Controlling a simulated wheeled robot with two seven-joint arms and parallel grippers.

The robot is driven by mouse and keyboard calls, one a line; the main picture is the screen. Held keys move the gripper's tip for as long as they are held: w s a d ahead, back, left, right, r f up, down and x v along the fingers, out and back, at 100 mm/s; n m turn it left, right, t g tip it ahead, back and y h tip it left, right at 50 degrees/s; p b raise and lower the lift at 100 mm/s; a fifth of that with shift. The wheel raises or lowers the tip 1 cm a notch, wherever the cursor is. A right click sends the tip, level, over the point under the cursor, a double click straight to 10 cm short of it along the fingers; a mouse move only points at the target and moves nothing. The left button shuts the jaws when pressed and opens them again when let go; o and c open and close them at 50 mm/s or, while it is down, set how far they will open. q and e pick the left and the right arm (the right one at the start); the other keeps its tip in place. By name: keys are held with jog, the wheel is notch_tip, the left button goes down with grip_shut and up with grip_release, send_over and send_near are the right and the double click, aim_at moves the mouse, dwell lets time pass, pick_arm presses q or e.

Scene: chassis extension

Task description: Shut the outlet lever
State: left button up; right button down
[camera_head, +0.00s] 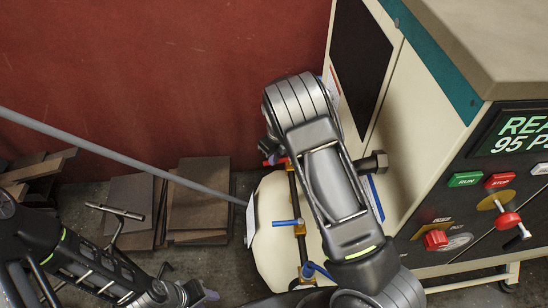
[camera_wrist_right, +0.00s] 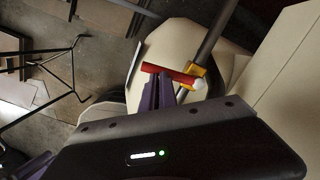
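A cream tank (camera_head: 272,250) stands beside the machine, with a dark pipe and brass fittings along it. A lever with a red handle (camera_head: 273,160) sits at the pipe's upper end, and one with a blue handle (camera_head: 287,222) lower down. I cannot tell which is the outlet lever. In the right wrist view, the red handle (camera_wrist_right: 168,71) lies crosswise beside a yellow valve body (camera_wrist_right: 197,72). My right gripper's purple fingers (camera_wrist_right: 159,90) are close together at this handle; contact is unclear.
The machine's control panel (camera_head: 480,215) is at the right, with buttons, a red knob and a lit display. Brown boards (camera_head: 198,200) lean on the red wall. A dark T-handle (camera_head: 115,212) stands left.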

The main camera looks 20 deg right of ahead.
jog(key=shift+d+f, duration=0.1)
jog(key=shift+d, duration=0.75)
notch_tip(320, 180, up, 8)
jog(key=b, duration=0.1)
jog(key=shift+s, duration=0.45)
